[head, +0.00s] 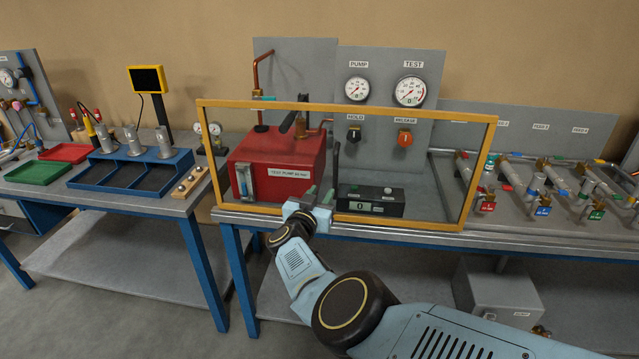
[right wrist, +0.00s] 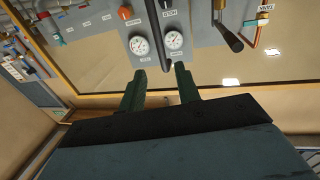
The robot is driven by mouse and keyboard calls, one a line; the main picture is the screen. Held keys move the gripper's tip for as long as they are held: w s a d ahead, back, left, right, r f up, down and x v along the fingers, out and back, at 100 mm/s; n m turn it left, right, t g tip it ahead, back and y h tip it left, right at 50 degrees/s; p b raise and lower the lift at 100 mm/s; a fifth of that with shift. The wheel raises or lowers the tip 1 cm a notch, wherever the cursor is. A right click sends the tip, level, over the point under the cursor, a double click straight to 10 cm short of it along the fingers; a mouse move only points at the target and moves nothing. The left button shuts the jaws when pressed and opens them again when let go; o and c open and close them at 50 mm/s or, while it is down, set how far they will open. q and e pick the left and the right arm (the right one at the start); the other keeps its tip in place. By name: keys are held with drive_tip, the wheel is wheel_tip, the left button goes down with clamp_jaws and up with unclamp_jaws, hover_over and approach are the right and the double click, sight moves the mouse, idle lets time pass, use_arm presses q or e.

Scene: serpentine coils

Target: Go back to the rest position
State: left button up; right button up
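I cannot tell how far the rod is from the fingers. The rod also shows in the head view (head: 336,160). My right arm reaches in from the lower right. My left gripper is in neither view.
The yellow frame (head: 480,170) stands upright on the middle bench. Behind it are the red pump box (head: 270,155), the display box (head: 375,208) and the gauge panel (head: 375,65). Pipes and valves (head: 545,185) fill the right. A blue tray (head: 105,185) lies on the left bench.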

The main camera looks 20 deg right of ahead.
drive_tip(key=shift+s+a+f, duration=0.1)
drive_tip(key=shift+s+a, duration=0.1)
drive_tip(key=shift+s, duration=0.05)
drive_tip(key=shift+w, duration=0.1)
drive_tip(key=s+d+f+n+y+b, duration=0.1)
drive_tip(key=s+f+n+y+b, duration=0.3)
drive_tip(key=f, duration=0.8)
drive_tip(key=s+d+f+n+y+b, duration=0.15)
drive_tip(key=s+f, duration=0.35)
drive_tip(key=f, duration=0.8)
drive_tip(key=s+f+n+g+y+b, duration=0.2)
drive_tip(key=s+f+g+y+b, duration=0.15)
drive_tip(key=s+f, duration=1.5)
drive_tip(key=s+f+g+b, duration=0.1)
drive_tip(key=s+f+g, duration=0.2)
drive_tip(key=s, duration=1)
drive_tip(key=s+d+f+n+g+y+b, duration=0.1)
drive_tip(key=s+f+g, duration=0.2)
drive_tip(key=s+f, duration=0.7)
drive_tip(key=s+f+n+g+b, duration=0.1)
drive_tip(key=s+f+g, duration=0.3)
drive_tip(key=s, duration=1.1)
wheel_tip(320, 180, down, 3)
drive_tip(key=shift+s+d+r+y+b, duration=0.15)
drive_tip(key=shift+s+d+y+b, duration=0.25)
drive_tip(key=shift+b, duration=0.2)
